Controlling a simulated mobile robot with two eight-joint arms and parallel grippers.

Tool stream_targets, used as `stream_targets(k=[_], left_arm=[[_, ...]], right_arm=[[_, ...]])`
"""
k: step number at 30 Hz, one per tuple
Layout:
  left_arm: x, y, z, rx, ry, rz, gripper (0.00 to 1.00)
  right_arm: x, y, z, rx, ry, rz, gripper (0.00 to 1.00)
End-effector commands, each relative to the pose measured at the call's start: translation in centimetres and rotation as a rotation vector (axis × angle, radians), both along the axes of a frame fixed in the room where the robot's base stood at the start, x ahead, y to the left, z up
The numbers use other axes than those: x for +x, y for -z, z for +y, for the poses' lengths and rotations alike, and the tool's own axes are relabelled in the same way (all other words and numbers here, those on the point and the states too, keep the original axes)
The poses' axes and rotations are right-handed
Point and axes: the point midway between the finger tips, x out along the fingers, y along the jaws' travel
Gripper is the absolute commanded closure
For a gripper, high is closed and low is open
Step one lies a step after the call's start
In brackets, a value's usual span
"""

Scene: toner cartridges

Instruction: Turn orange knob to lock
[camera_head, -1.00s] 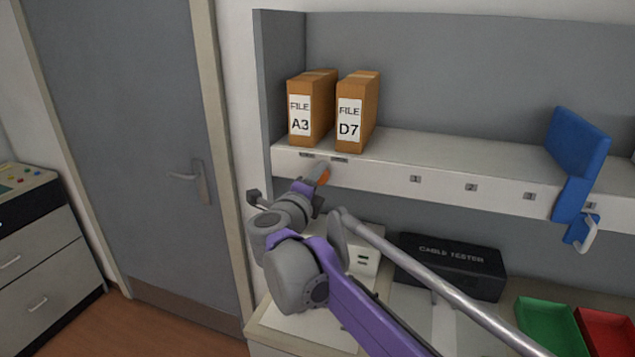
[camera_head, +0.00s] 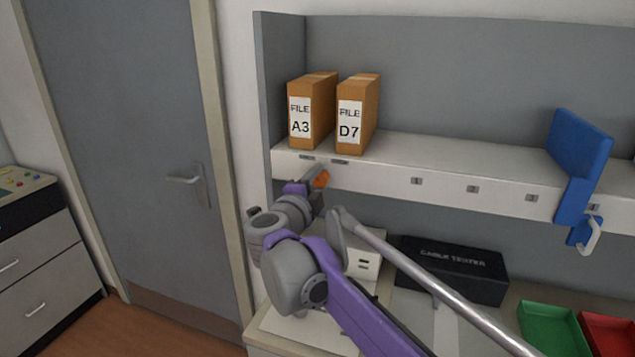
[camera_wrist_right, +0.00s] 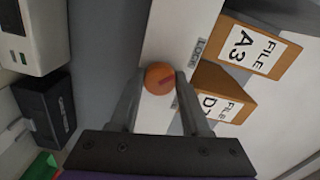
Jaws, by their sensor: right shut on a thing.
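The orange knob (camera_wrist_right: 160,77) is on the white front edge of the shelf, below the two file boxes. It is round, with a darker mark on its face. My right gripper (camera_wrist_right: 160,80) is shut on the knob, with one finger on each side of it in the right wrist view. A "LOCK" label (camera_wrist_right: 199,50) shows beside the knob there. In the head view, the knob (camera_head: 321,178) is partly hidden by my right gripper (camera_head: 318,179). My left gripper is not in view.
Brown file boxes A3 (camera_head: 312,110) and D7 (camera_head: 357,114) stand on the shelf (camera_head: 450,165). A blue bracket (camera_head: 578,165) hangs at its right. Below are a black cable tester (camera_head: 452,268), a green tray (camera_head: 552,328) and a red tray (camera_head: 609,333). A grey door stands left.

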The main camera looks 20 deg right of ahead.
Motion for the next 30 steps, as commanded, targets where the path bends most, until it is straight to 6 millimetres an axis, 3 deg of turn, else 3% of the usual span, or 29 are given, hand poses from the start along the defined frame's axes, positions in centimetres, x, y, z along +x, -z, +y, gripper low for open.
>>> stream_targets(k=[6, 7, 12, 23, 30], left_arm=[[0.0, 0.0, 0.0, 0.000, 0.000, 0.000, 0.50], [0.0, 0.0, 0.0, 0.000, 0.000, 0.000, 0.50], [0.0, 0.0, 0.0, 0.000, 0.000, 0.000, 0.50], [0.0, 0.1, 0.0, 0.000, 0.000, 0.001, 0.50], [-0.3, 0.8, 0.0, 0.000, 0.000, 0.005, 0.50]], right_arm=[[0.0, 0.0, 0.0, 0.000, -0.001, 0.000, 1.00], [0.0, 0.0, 0.0, 0.000, 0.000, 0.000, 0.52], [0.0, 0.0, 0.0, 0.001, 0.000, -0.001, 0.23], [-0.5, 0.0, 0.3, 0.001, -0.002, 0.000, 0.23], [-3.9, 0.0, 2.8, 0.003, -0.005, 0.000, 0.23]])
